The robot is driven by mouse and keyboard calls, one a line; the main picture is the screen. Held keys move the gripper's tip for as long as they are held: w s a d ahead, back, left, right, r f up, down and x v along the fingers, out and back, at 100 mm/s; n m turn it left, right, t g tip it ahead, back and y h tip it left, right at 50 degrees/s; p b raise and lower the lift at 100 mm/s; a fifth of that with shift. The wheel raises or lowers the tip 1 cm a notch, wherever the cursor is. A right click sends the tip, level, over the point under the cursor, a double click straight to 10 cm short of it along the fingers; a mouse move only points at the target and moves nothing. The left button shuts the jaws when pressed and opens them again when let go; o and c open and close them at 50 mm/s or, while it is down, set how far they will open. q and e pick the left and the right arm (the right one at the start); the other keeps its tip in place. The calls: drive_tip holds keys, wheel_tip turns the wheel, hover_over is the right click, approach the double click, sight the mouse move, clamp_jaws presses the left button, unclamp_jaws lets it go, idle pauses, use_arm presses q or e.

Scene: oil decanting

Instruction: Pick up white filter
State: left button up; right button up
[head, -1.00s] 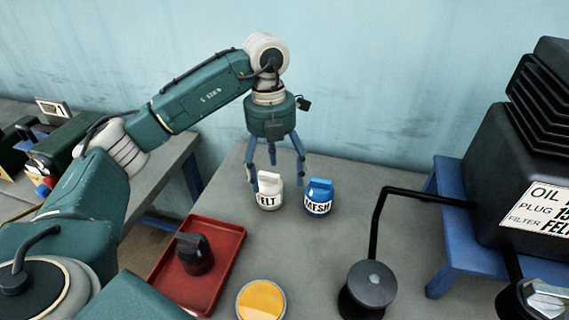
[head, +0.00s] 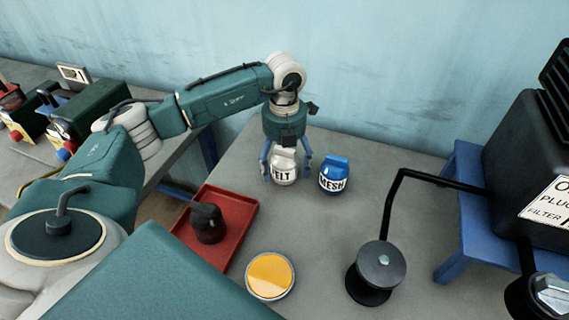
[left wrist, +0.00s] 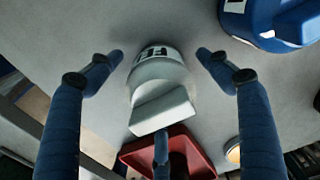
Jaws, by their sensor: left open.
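The white filter (head: 284,168), labelled "FELT", stands upright on the grey table. It also shows in the left wrist view (left wrist: 160,85), between my fingers. My left gripper (head: 286,172) points down over it, with blue fingers around it. In the left wrist view the fingers of my left gripper (left wrist: 160,75) are spread, with a gap on each side of the filter. The gripper is open and holds nothing. The blue filter (head: 334,176), labelled "MESH", stands just to the right; it shows at the top right of the left wrist view (left wrist: 270,22). My right gripper is not in view.
A red tray (head: 238,232) holds a black knobbed part (head: 208,224). A round dish of yellow liquid (head: 270,274) and a black spool-like stand (head: 376,272) are nearer. A black machine (head: 530,170) on a blue stand (head: 462,222) is at right. The wall (head: 400,60) is behind.

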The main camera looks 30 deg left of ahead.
use_arm(q)
drive_tip(key=shift+f, duration=0.15)
drive_tip(key=shift+c, duration=0.3)
drive_tip(key=c, duration=1.8)
drive_tip(key=shift+c, duration=0.2)
wheel_tip(320, 180, up, 12)
drive_tip(key=shift+w+r+b, duration=0.15)
drive_tip(key=shift+r+b, duration=0.1)
drive_tip(key=shift+b, duration=0.45)
wheel_tip(320, 180, up, 8)
drive_tip(key=p, duration=0.1)
drive_tip(key=shift+f+p, duration=0.15)
drive_tip(key=shift+p, duration=0.15)
